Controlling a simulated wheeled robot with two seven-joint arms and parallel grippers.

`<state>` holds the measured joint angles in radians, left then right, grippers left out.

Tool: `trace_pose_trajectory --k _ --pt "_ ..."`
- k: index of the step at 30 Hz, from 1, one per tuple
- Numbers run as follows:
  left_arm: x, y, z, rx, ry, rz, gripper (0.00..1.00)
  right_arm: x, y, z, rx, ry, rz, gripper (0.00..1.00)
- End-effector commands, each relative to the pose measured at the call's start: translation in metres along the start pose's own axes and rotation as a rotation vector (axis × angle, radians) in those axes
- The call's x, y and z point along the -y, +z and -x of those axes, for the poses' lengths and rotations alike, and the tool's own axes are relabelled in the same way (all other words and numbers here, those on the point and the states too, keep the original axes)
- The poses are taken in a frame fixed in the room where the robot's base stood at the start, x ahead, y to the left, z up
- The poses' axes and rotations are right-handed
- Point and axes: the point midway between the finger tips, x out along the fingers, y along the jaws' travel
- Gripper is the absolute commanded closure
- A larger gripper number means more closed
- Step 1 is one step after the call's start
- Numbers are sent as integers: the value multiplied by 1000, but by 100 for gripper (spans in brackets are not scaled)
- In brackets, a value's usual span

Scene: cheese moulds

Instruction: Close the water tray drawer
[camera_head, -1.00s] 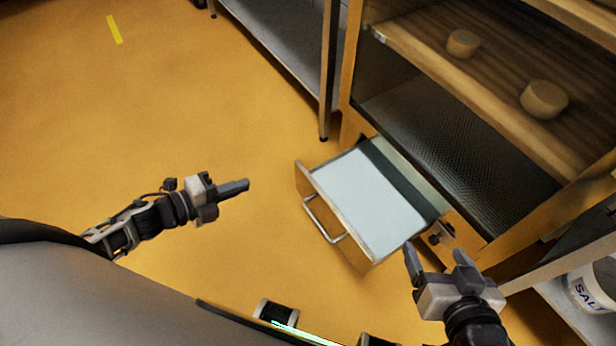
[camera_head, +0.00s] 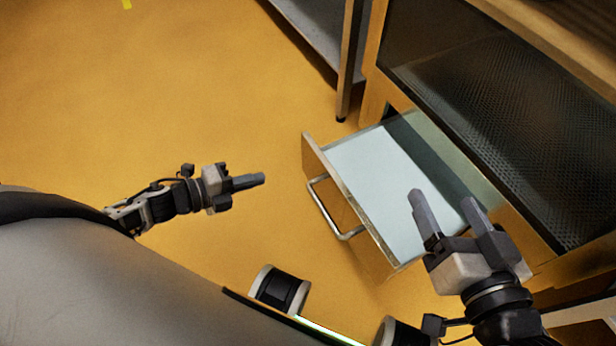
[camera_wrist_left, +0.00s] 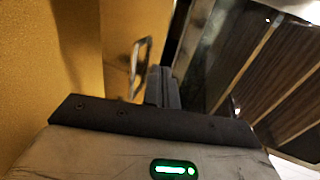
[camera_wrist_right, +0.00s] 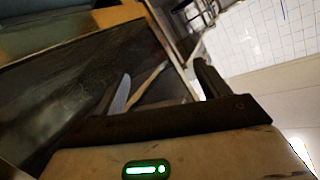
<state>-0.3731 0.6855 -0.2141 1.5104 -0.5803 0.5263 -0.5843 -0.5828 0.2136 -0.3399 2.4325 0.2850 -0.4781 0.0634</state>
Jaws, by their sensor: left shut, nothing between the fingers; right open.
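The water tray drawer (camera_head: 308,158) is pulled out from the bottom of the wooden cabinet, with its pale blue tray floor (camera_head: 375,165) showing. Its silver bar handle (camera_head: 328,212) is on the front panel, facing left and down. The handle also shows in the left wrist view (camera_wrist_left: 135,68). My left gripper (camera_head: 262,180) is shut and empty, left of the handle and apart from it. My right gripper (camera_head: 444,200) is open and empty. In the head view it overlaps the drawer's near right corner; I cannot tell its height above it. In the right wrist view its fingers (camera_wrist_right: 163,90) are spread.
The cabinet (camera_head: 550,215) with a dark mesh panel (camera_head: 490,120) stands behind the drawer. A metal table leg (camera_head: 350,60) stands close to the drawer's far side. Yellow floor (camera_head: 200,90) is clear on the left.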

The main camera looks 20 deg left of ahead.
Motion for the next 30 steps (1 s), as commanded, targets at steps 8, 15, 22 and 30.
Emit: trace_pose_trajectory --k 8,15,22,30 --pt "-6 0 -27 -1 -5 -2 100 3 2 -2 -29 -28 -32 25" --pt "-6 1 -79 0 -5 -2 100 7 -1 -4 -72 -67 -93 25" --pt "0 1 -120 0 -3 -3 100 11 -6 -3 -104 -99 -141 25" --pt "7 0 -139 1 0 -1 100 11 -9 -4 -127 -105 -142 25"
